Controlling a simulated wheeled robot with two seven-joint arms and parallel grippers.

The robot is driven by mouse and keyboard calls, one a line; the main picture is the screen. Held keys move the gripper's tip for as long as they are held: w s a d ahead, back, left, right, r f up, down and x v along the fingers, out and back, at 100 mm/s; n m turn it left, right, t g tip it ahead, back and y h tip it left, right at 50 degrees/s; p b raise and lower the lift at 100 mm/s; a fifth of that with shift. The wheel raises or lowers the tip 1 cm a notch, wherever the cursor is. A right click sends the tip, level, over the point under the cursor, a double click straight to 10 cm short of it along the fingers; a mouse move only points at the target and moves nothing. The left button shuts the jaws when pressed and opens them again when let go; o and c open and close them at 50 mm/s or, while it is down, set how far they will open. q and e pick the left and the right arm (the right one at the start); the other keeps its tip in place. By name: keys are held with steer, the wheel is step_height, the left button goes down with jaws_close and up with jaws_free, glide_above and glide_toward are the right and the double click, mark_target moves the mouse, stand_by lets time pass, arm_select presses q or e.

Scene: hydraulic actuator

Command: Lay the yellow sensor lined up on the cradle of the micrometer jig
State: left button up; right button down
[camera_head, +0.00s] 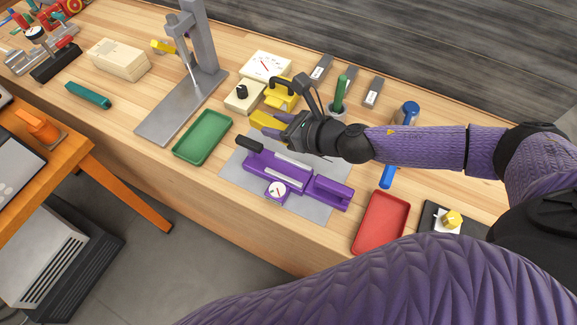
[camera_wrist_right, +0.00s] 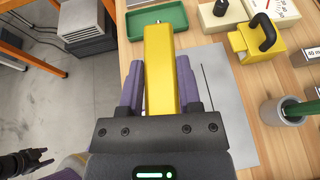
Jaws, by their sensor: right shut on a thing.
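The yellow sensor (camera_head: 266,120) is a long bar held in my right gripper (camera_head: 284,127), above the far side of the jig. In the right wrist view the sensor (camera_wrist_right: 160,55) points straight ahead between the two fingers of the right gripper (camera_wrist_right: 162,75). The purple micrometer jig (camera_head: 325,190) has pale metal rails, a round dial and a dark handle. It lies on a grey mat (camera_head: 235,175), and the sensor is apart from it. A dark gripper, my left (camera_wrist_right: 38,158), shows at the lower left of the right wrist view with its fingers parted.
A green tray (camera_head: 203,138) stands left of the jig and a red tray (camera_head: 380,222) right of it. Behind are a yellow block with a black handle (camera_head: 281,97), a dial box (camera_head: 267,66) and a cup with a green tool (camera_head: 339,105). A grey stand (camera_head: 185,105) rises at left.

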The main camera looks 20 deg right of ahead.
steer(key=shift+s+d+f+n+g+y+p, duration=0.4)
steer(key=shift+s+d+f+n+y, duration=0.2)
steer(key=shift+s+d+f, duration=0.35)
steer(key=shift+w+d+f, duration=0.1)
steer(key=shift+d+f, duration=0.1)
steer(key=shift+d, duration=0.05)
steer(key=b, duration=0.6)
glide_above(293, 173)
step_height(293, 173, down, 10)
steer(key=shift+r, duration=0.15)
